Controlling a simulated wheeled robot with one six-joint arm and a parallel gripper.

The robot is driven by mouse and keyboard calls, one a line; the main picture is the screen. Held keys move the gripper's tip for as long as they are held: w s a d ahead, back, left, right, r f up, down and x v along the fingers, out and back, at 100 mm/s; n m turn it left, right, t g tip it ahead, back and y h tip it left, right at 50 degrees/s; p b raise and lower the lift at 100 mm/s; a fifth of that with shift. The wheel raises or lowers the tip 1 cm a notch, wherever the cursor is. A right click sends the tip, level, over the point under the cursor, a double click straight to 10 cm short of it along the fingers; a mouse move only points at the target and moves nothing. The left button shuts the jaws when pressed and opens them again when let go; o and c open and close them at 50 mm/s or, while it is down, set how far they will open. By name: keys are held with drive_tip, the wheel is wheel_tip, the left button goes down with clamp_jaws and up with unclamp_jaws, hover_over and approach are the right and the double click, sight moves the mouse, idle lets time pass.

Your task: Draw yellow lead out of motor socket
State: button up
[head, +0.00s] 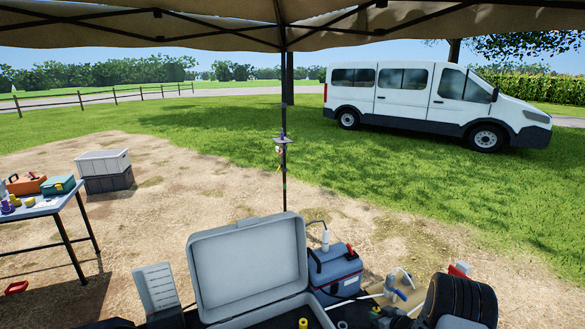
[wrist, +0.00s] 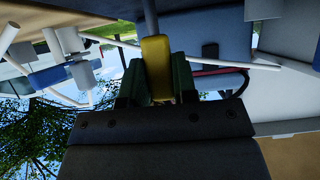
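In the wrist view, my gripper (wrist: 157,78) has its two dark green fingers on either side of the yellow lead's plug (wrist: 156,55) and looks shut on it. A grey stem runs from the plug to the top edge of the picture. The far end of the plug is hidden between the fingers, and I cannot tell whether it sits in the motor socket. The socket itself is not clearly visible.
White pipe fittings (head: 398,282) and a black ribbed roll (head: 467,300) are at right. A table (head: 45,207) stands left.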

drive_tip(key=c, duration=0.4)
drive_tip(key=shift+r+p, duration=1.85)
drive_tip(key=shift+r, duration=0.7)
